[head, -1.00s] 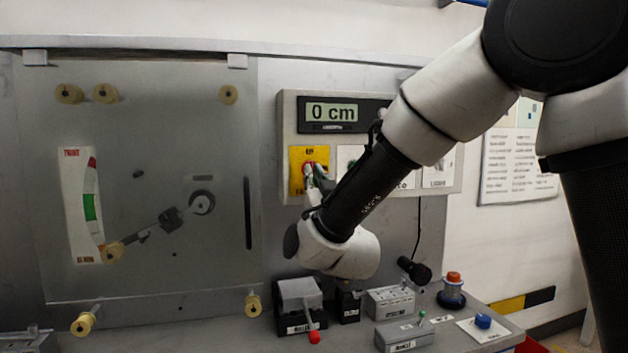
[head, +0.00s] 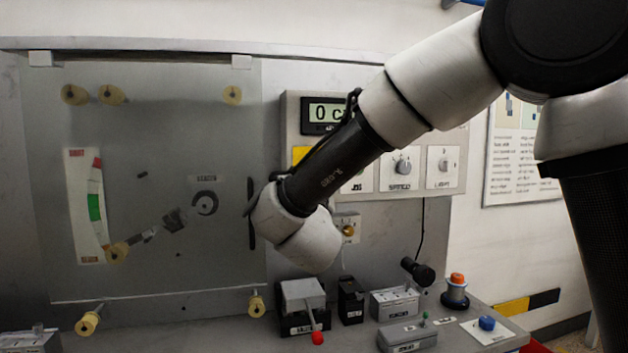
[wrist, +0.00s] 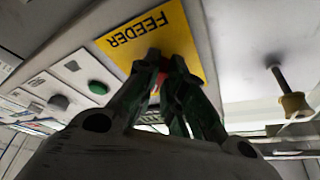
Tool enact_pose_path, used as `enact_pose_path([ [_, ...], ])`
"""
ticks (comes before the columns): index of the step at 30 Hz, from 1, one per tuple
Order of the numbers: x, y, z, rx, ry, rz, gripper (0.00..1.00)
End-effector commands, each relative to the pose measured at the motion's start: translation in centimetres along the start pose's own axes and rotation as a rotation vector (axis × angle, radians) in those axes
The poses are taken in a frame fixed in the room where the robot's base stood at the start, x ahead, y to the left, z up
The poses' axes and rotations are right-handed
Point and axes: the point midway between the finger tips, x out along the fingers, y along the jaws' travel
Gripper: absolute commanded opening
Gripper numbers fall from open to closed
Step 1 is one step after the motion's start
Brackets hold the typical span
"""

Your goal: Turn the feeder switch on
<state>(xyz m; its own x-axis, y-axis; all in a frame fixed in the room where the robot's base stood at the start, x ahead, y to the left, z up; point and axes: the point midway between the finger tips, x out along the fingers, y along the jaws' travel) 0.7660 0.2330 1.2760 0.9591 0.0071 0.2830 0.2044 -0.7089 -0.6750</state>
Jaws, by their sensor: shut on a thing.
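The yellow feeder plate (wrist: 160,40) with the word FEEDER fills the upper middle of the wrist view, upside down. A red feeder switch (wrist: 162,77) sits on it, mostly hidden between the fingers. My gripper (wrist: 164,68) is shut on this switch, with the fingertips close against the plate. In the head view only a yellow edge of the plate (head: 300,154) shows; my arm covers the switch and the fingers. How the switch is turned cannot be made out.
The control box (head: 460,125) carries a display (head: 322,114) and further knobs right of the plate. A clear panel with rollers (head: 232,95) stands left. Below, the bench holds a red-tipped lever (head: 317,338), several small boxes and a blue button (head: 487,323).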

Motion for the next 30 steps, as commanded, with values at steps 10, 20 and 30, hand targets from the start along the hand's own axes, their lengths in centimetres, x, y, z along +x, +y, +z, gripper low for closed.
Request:
enact_pose_path([
  [10, 0.0, -0.7, -0.1, 0.305, 0.000, 0.126, 0.00],
  [20, 0.1, -1.1, -0.3, 0.566, 0.000, 0.236, 0.00],
  [30, 0.2, -1.3, -0.5, 0.732, 0.000, 0.306, 0.00],
])
